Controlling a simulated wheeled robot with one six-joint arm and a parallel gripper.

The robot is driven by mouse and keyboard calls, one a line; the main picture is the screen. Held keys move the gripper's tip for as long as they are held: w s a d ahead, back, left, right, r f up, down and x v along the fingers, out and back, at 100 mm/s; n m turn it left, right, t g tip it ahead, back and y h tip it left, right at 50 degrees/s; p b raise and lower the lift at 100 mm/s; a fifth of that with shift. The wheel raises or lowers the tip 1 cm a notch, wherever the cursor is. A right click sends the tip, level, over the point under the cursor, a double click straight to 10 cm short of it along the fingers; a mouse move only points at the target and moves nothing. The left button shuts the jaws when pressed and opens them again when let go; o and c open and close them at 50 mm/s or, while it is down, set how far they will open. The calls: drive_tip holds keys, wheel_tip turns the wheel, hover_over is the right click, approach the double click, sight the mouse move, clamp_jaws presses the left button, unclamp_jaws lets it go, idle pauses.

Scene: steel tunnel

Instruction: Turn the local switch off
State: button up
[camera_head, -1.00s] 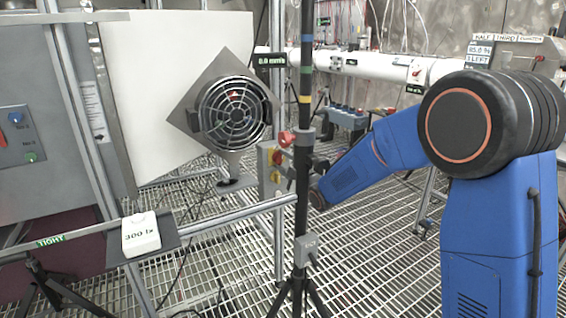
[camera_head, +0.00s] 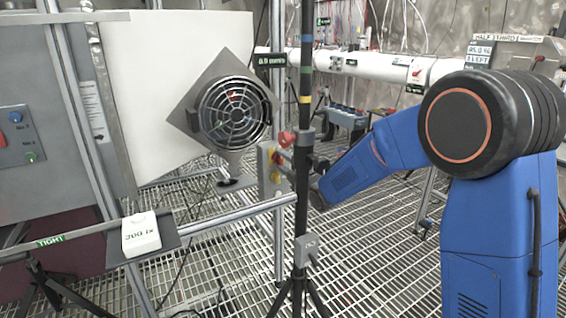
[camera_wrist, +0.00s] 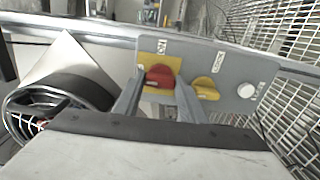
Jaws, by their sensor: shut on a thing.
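A grey switch panel (camera_wrist: 205,62) fills the middle of the wrist view. It carries a red rotary knob (camera_wrist: 160,76) on a yellow plate, a yellow knob (camera_wrist: 206,88) to its right and a white round button (camera_wrist: 246,90). My gripper (camera_wrist: 160,92) has its two fingers on either side of the red knob and is shut on it. The panel's small lettering is too blurred to read surely. In the head view the panel (camera_head: 265,172) stands just left of a black pole, which partly hides my gripper and the knobs.
The black tripod pole (camera_head: 302,215) stands between the head camera and my gripper, with a red-knobbed clamp on it. A round fan (camera_head: 233,112) is left of the panel. Grating floor lies below.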

drive_tip(key=shift+f, duration=0.1)
drive_tip(key=o, duration=1.1)
drive_tip(key=shift+c, duration=0.2)
drive_tip(key=v, duration=1.7)
drive_tip(key=shift+s+d, duration=0.2)
